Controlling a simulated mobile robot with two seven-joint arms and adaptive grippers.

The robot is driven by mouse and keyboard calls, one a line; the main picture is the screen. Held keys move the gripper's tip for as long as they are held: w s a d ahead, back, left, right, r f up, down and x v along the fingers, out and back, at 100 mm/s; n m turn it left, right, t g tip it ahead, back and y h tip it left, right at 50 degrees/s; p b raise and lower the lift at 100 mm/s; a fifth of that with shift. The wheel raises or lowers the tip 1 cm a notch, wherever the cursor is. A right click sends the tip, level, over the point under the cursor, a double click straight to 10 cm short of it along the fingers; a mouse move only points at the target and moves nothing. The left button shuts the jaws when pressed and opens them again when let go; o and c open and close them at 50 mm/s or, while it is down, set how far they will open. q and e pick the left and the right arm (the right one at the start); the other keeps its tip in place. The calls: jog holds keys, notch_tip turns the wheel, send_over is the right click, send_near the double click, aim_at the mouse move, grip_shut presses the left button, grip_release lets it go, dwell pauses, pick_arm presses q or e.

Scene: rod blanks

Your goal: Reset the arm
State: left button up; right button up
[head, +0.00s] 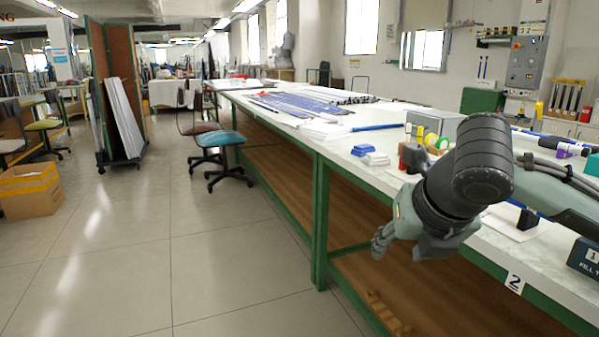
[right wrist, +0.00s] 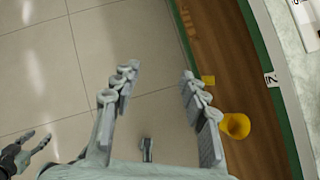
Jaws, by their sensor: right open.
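My right arm reaches in from the right in the head view, over the front edge of the long workbench (head: 395,190). My right gripper (head: 382,242) hangs just off that edge, pointing left and down. In the right wrist view the right gripper (right wrist: 158,92) has its two fingers wide apart with nothing between them. Floor tiles and the bench's brown lower shelf (right wrist: 225,50) show beyond the fingers. What looks like my left gripper (right wrist: 32,148) shows at the lower left of that view, too partly to tell its state. It is not in the head view.
On the bench are blue and white blocks (head: 372,156), a grey box (head: 437,122) and a dark labelled box (head: 585,257). A yellow round piece (right wrist: 235,126) shows near the lower shelf.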

jog(key=w+a+f+m+y, duration=0.25)
jog(key=a+f+m, duration=0.35)
jog(key=f+m, duration=0.55)
jog(key=s+d+f+m+p, duration=0.1)
jog(key=s+d+f+m, duration=0.15)
jog(key=f+m, duration=0.75)
pick_arm(q)
notch_tip(320, 180, down, 6)
jog(key=shift+w+f+p, duration=0.2)
jog(key=shift+w+p, duration=0.1)
jog(key=shift+w, duration=0.05)
pick_arm(e)
jog(key=s+d+f+m+g+h, duration=0.2)
jog(key=s+d+f+m, duration=0.4)
jog(key=s+f, duration=0.4)
jog(key=s+d+f+m+g+h, duration=0.2)
jog(key=s+d+f+m, duration=0.4)
jog(key=s+d+f, duration=0.3)
notch_tip(320, 180, down, 4)
jog(key=shift+s+r, duration=0.2)
jog(key=shift+s, duration=0.25)
